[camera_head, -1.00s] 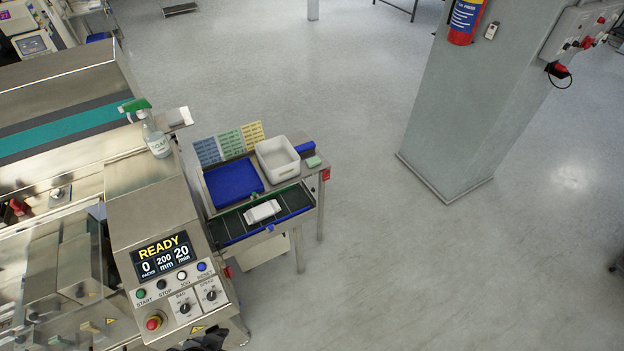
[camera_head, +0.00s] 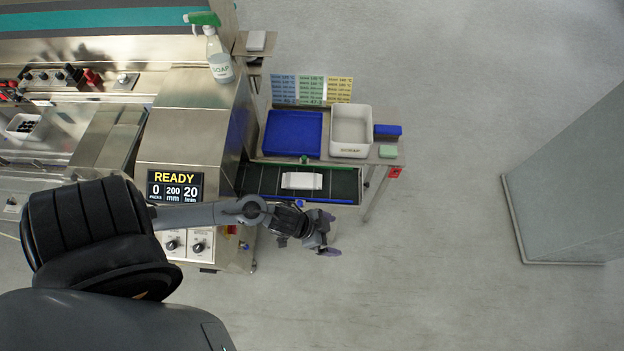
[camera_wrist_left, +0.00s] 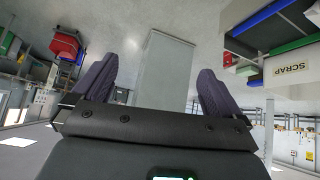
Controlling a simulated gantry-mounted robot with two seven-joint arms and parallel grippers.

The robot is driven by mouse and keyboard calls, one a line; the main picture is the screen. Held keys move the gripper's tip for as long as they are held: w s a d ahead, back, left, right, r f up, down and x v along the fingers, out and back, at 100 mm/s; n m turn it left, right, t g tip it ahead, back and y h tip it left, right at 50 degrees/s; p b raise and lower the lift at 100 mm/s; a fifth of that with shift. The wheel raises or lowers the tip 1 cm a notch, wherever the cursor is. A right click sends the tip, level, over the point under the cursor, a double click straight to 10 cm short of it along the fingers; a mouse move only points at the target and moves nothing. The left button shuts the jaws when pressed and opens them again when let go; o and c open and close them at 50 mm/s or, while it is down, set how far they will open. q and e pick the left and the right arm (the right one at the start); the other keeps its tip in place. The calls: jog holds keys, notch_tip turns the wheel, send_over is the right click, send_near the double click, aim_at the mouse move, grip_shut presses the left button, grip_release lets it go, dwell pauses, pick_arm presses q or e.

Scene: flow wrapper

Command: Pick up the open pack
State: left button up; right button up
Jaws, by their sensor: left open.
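A white pack (camera_head: 302,181) lies on the dark outfeed belt (camera_head: 258,182) of the machine in the head view. Whether it is open is too small to tell. My left gripper (camera_head: 332,240) is in front of the belt, below and right of the pack in the picture, and apart from it. In the left wrist view the left gripper (camera_wrist_left: 152,90) has its two dark fingers wide apart with nothing between them. The pack does not show in the wrist view. My right gripper is not in view.
Behind the belt stand a blue tray (camera_head: 293,134), a white bin (camera_head: 350,131), a blue block (camera_head: 388,130) and a green block (camera_head: 388,151). The machine's READY screen (camera_head: 176,186) is at left. A scrap bin (camera_wrist_left: 290,70) shows in the wrist view.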

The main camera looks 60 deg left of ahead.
pick_arm(q)
jog(key=a+f+m+g+b, duration=0.1)
jog(key=a+f+g+b, duration=0.15)
jog(key=a+f, duration=0.5)
jog(key=m+y+b, duration=0.1)
jog(key=b, duration=0.3)
send_near(299, 179)
jog(key=d+f, duration=0.1)
jog(key=w+d+f+b, duration=0.1)
jog(key=shift+w+f+g+y, duration=0.2)
jog(key=shift+f+g+y, duration=0.1)
jog(key=shift+f, duration=0.1)
jog(key=shift+a+x, duration=0.2)
jog(key=shift+x, duration=1.4)
jog(key=shift+a+x, duration=0.2)
jog(key=shift+x, duration=1.45)
jog(key=c, duration=1.1)
